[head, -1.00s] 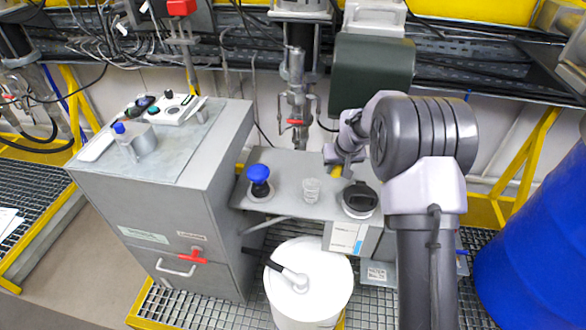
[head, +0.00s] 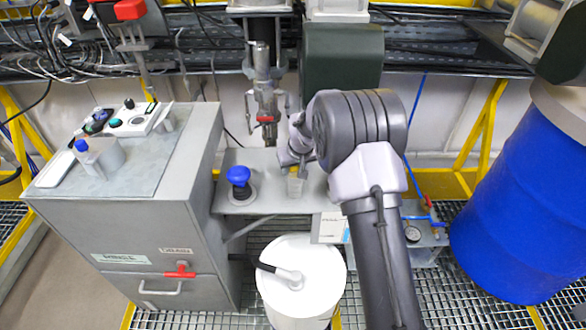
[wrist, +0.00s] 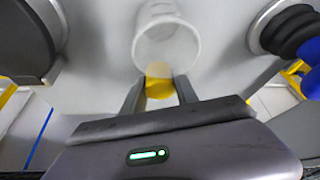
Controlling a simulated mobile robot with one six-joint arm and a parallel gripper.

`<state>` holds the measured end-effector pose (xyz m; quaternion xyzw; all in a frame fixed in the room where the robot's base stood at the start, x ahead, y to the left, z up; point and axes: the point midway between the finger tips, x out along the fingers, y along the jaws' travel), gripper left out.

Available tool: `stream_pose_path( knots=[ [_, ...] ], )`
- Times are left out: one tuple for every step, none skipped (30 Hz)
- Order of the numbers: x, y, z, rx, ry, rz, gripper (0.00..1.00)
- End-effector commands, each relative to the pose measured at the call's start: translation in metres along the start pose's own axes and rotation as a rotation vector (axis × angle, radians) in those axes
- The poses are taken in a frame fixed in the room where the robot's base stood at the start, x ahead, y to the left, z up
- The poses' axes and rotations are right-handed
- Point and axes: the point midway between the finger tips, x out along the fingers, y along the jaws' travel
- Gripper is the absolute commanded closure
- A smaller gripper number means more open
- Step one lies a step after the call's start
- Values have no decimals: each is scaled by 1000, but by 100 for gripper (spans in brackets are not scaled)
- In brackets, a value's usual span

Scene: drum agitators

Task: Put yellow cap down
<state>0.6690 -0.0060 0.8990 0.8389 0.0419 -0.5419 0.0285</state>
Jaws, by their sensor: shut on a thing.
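A yellow cap (wrist: 158,86) is held between the two fingertips of my gripper (wrist: 160,92) in the wrist view. A clear cup (wrist: 167,40) is right at the cap's far edge; I cannot tell whether they touch. In the head view my gripper (head: 294,165) is over the grey shelf, right at the clear cup (head: 295,187). My wrist and fingers hide most of the cap there.
A blue knob on a black base (head: 238,180) stands left of the cup. A white drum (head: 300,270) stands below the shelf (head: 262,203). A large blue drum (head: 520,200) is at the right.

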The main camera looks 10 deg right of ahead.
Motion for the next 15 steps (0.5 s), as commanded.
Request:
stream_pose_path(
  knots=[
    [3, 0, 1, 0, 0, 0, 100],
    [4, 0, 2, 0, 0, 0, 100],
    [5, 0, 2, 0, 0, 0, 100],
    [5, 0, 2, 0, 0, 0, 100],
    [6, 0, 3, 0, 0, 0, 100],
    [7, 0, 3, 0, 0, 0, 100],
    [7, 0, 3, 0, 0, 0, 100],
    [6, 0, 3, 0, 0, 0, 100],
    [6, 0, 3, 0, 0, 0, 61],
    [6, 0, 3, 0, 0, 0, 55],
    [6, 0, 3, 0, 0, 0, 49],
    [6, 0, 3, 0, 0, 0, 43],
    [6, 0, 3, 0, 0, 0, 43],
    [6, 0, 3, 0, 0, 0, 43],
    [6, 0, 3, 0, 0, 0, 43]
  ],
)
